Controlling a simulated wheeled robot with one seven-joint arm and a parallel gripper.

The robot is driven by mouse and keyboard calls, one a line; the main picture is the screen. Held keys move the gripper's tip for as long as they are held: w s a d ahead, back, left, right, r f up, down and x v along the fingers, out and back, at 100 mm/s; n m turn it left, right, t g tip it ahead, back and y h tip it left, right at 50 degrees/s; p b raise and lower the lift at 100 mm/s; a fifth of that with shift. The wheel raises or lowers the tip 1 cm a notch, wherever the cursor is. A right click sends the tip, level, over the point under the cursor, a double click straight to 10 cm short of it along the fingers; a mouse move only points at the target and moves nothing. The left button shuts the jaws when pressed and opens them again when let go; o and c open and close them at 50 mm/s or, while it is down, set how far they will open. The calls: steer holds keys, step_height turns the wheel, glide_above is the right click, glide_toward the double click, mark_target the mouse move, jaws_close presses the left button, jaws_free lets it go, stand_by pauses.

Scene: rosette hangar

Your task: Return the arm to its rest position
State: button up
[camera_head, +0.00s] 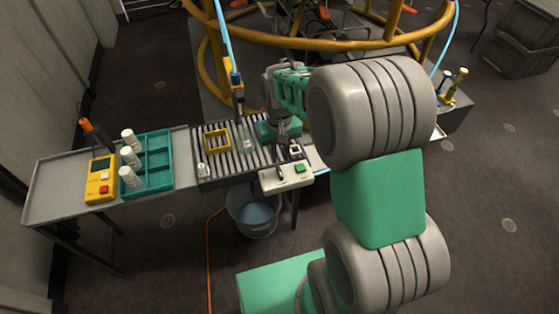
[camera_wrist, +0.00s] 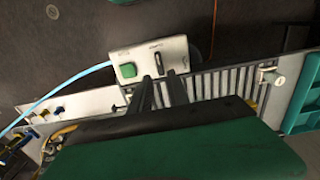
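My arm reaches over the right end of the slatted grille (camera_head: 222,165) in the head view. My gripper (camera_head: 283,143) points down there, above and behind a white control box (camera_head: 287,178). In the wrist view, the two dark fingers of my gripper (camera_wrist: 160,79) stand apart with a narrow gap, and nothing shows between them. The control box also shows there (camera_wrist: 128,57), with a green button and a dark lever, just beyond the fingertips. Whether a finger touches the box is unclear.
A yellow frame (camera_head: 217,140) and a clear vessel (camera_head: 247,139) are on the grille. To the left are a teal rack (camera_head: 158,181), white bottles (camera_head: 131,178) and a yellow device (camera_head: 100,192). A bucket (camera_head: 240,212) stands below. Yellow rails (camera_head: 310,43) curve behind.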

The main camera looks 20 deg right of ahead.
stand_by(0.3)
steer(key=s+r+t+p, duration=0.1)
steer(key=s+r+p, duration=0.3)
steer(key=r, duration=0.7)
steer(key=s+a+r+t+p, duration=0.1)
steer(key=s+r+t+p, duration=0.1)
steer(key=s+r+p, duration=0.3)
steer(key=s+r, duration=0.4)
steer(key=r, duration=0.1)
steer(key=shift+s+r, duration=0.15)
steer(key=shift+r, duration=0.2)
